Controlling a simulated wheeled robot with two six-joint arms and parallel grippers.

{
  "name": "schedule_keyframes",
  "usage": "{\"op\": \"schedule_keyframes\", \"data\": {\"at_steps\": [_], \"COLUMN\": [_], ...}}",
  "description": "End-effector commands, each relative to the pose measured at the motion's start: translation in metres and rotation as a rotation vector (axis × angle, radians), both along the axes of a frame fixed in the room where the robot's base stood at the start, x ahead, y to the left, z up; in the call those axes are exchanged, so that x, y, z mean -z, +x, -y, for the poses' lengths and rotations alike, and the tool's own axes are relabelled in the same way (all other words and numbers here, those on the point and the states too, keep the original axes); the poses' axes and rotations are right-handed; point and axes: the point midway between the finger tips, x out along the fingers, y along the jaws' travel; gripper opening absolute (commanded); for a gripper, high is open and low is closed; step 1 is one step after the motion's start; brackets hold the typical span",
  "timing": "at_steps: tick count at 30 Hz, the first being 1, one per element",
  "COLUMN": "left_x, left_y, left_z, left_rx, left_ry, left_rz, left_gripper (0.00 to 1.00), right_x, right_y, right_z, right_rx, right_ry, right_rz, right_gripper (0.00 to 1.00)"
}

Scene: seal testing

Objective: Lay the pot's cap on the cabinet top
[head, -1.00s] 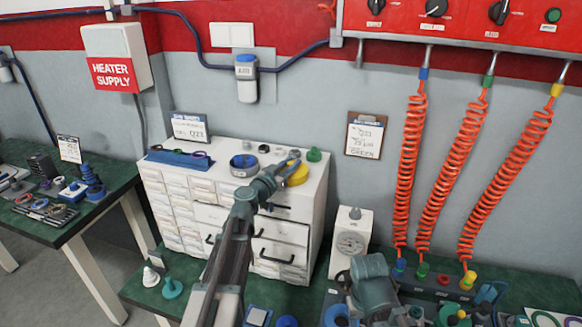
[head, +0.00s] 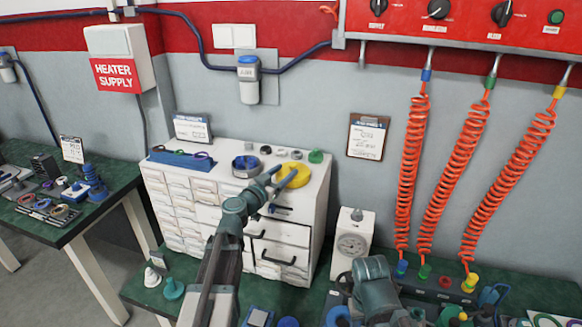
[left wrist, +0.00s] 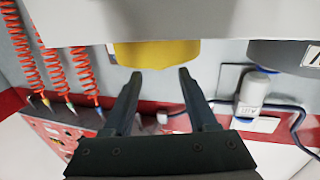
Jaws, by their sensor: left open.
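The yellow round cap (head: 296,178) lies on the white cabinet top (head: 222,172), near its right side. It also shows in the left wrist view (left wrist: 157,54), resting against the white top, which appears upside down there. My left gripper (head: 283,176) is at the cap's near left side and overlaps part of it in the head view. In the left wrist view its two fingers (left wrist: 156,74) are wide apart and empty, with the tips just short of the cap. A dark round pot (head: 245,167) stands left of the cap. My right arm shows low in the head view; its fingers cannot be made out.
A green cone-like part (head: 316,156) and several small rings stand behind the cap. A blue rack (head: 180,158) with rings and a sign (head: 191,128) are on the cabinet's left. A white gauge box (head: 352,243) stands right of it. Orange coiled hoses (head: 409,180) hang further right.

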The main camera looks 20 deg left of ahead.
Motion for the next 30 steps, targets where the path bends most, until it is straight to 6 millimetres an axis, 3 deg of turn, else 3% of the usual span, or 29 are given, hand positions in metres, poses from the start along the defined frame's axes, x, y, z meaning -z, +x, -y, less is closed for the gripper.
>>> {"op": "schedule_keyframes", "data": {"at_steps": [1, 3, 9, 15, 24, 26, 28, 30], "left_x": [0.0, 0.0, 0.0, 0.0, 0.0, 0.003, 0.011, 0.027], "left_y": [-0.015, -0.028, -0.055, -0.066, -0.066, -0.067, -0.069, -0.076], "left_z": [-0.002, -0.007, -0.016, -0.019, -0.019, -0.011, 0.013, 0.052], "left_rx": [-0.001, -0.002, -0.001, 0.001, 0.003, 0.023, 0.082, 0.181], "left_ry": [0.0, 0.0, 0.0, 0.0, 0.0, 0.001, 0.006, 0.014], "left_rz": [0.0, 0.0, 0.0, 0.0, -0.001, -0.012, -0.05, -0.129], "left_gripper": [0.58, 0.58, 0.58, 0.58, 0.58, 0.58, 0.58, 0.58], "right_x": [0.0, 0.0, 0.0, 0.0, 0.0, 0.0, 0.0, 0.0], "right_y": [0.0, 0.0, 0.0, 0.0, 0.0, 0.0, 0.0, 0.0], "right_z": [0.0, 0.0, 0.0, 0.0, 0.0, 0.0, 0.0, 0.0], "right_rx": [0.0, 0.0, 0.0, 0.0, 0.0, 0.0, 0.0, 0.0], "right_ry": [0.0, 0.0, 0.0, 0.0, 0.0, 0.0, 0.0, 0.0], "right_rz": [0.0, 0.0, 0.0, 0.0, 0.0, 0.0, 0.0, 0.0], "right_gripper": [0.5, 0.5, 0.5, 0.5, 0.5, 0.5, 0.5, 0.5]}}
